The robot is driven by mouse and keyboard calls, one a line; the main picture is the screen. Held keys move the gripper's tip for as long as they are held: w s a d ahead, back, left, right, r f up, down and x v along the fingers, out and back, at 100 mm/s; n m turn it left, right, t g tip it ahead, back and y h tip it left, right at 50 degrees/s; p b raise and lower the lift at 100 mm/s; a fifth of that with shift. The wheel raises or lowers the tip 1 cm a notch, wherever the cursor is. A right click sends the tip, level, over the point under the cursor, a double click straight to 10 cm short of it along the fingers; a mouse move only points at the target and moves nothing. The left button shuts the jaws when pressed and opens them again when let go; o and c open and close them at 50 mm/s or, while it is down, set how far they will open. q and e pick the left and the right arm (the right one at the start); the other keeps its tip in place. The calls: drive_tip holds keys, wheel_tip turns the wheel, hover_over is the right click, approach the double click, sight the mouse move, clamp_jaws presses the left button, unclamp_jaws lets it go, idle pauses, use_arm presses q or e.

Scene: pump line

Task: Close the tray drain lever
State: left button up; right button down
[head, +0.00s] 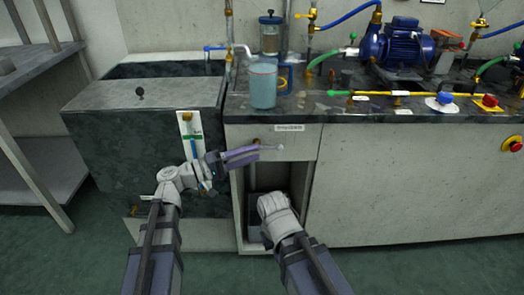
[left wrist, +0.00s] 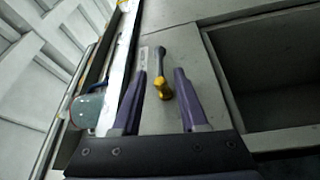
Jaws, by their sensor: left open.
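The tray drain lever (left wrist: 162,86) shows in the left wrist view as a brass-yellow body with a dark handle ending in a grey knob. It lies between the two purple fingers of my left gripper (left wrist: 160,62), with a gap on either side. In the head view the left gripper (head: 250,153) is at the cabinet front, just below the label plate (head: 290,128). Its fingers partly hide the lever; the pale knob (head: 281,147) shows to their right. My right arm is low in front of the open cabinet bay; its gripper does not show.
A blue-green mug (head: 263,84) stands on the counter edge above the left gripper. The open cabinet bay (head: 254,172) lies below it. A dark sink tank (head: 150,110) with a vertical gauge is at the left. The floor in front is clear.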

use_arm(q)
drive_tip(key=shift+v, duration=1.15)
drive_tip(key=s+f+m+g+y, duration=0.1)
drive_tip(key=s+f+g+y, duration=0.2)
drive_tip(key=f, duration=0.5)
drive_tip(key=s+f+m+g+y, duration=0.1)
drive_tip(key=s+f+y, duration=0.1)
drive_tip(key=f+y, duration=0.4)
drive_tip(key=s+a+f+g+y, duration=0.2)
drive_tip(key=s+a+f+y, duration=0.4)
drive_tip(key=a+f+y, duration=0.55)
drive_tip(key=s+d+r+m+g+h+p, duration=0.1)
drive_tip(key=s+d+r+m+h+p, duration=0.1)
drive_tip(key=s+d+r+m+p, duration=0.45)
drive_tip(key=d+r+n+p, duration=0.2)
drive_tip(key=d+r+p, duration=0.1)
drive_tip(key=r+p, duration=3.3)
drive_tip(key=shift+w+r, duration=0.45)
drive_tip(key=shift+r, duration=0.5)
